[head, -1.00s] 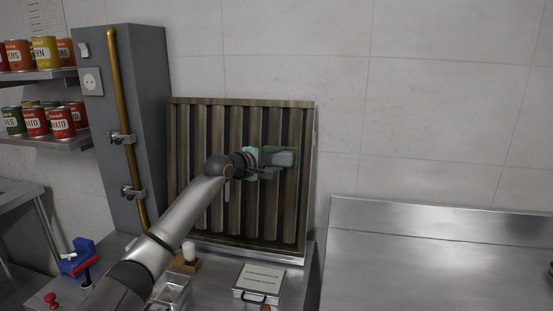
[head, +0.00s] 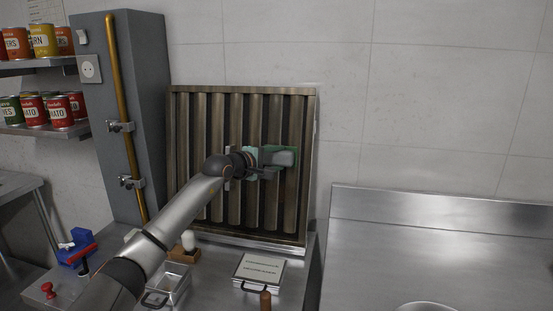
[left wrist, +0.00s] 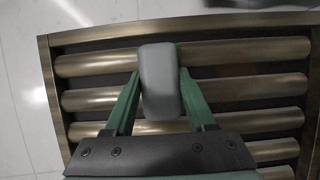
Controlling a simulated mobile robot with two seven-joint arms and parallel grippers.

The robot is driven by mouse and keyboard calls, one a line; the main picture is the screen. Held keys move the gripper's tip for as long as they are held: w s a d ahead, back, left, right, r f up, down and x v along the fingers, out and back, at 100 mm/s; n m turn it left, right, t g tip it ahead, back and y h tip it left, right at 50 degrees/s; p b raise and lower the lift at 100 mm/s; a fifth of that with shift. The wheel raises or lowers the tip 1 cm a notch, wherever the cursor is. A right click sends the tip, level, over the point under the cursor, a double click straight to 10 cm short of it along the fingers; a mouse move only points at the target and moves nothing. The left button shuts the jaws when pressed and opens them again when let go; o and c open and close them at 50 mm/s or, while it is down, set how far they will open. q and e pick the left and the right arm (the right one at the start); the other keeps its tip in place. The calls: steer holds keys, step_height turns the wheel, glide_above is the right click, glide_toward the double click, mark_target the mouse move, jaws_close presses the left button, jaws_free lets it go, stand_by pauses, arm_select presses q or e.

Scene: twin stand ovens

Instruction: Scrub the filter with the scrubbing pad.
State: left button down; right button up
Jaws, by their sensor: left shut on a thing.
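The filter (head: 212,110) is a brownish metal panel with upright ridges, standing against the wall behind the counter. It also shows in the left wrist view (left wrist: 95,101), its ridges running across the picture. My left gripper (head: 272,158) is in front of the right part of the filter. Its green fingers (left wrist: 158,95) are shut on the grey scrubbing pad (left wrist: 159,75), one on each side. The pad also shows at the gripper's tip in the head view (head: 284,158). I cannot tell whether the pad touches the ridges. My right gripper is not in view.
On the counter before the filter are a flat case with a lid (head: 259,270), a small metal pan (head: 168,286) and a wooden block with a white knob (head: 184,253). Cans (head: 60,110) fill shelves at left. A bare steel counter (head: 420,260) lies at right.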

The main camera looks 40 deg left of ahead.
arm_select(q)
steer(key=shift+s+d+f+b, duration=0.1)
steer(key=shift+s+f+b, duration=0.05)
steer(key=shift+f+b, duration=0.6)
steer(key=shift+s+f+b, duration=0.1)
steer(key=shift+f+b, duration=0.6)
steer(key=shift+f, duration=0.05)
steer(key=shift+s+f+b, duration=0.1)
steer(key=shift+f+b, duration=0.65)
steer(key=shift+f, duration=0.05)
steer(key=shift+s+d+f+b, duration=0.15)
steer(key=shift+s+f+b, duration=0.05)
steer(key=shift+f+b, duration=0.8)
steer(key=shift+f, duration=0.1)
steer(key=shift+s+d+f+b, duration=0.1)
steer(key=shift+s+f+b, duration=0.05)
steer(key=shift+f+b, duration=0.7)
steer(key=shift+s+d+f+b, duration=0.15)
steer(key=shift+f+b, duration=0.45)
steer(key=shift+b, duration=0.4)
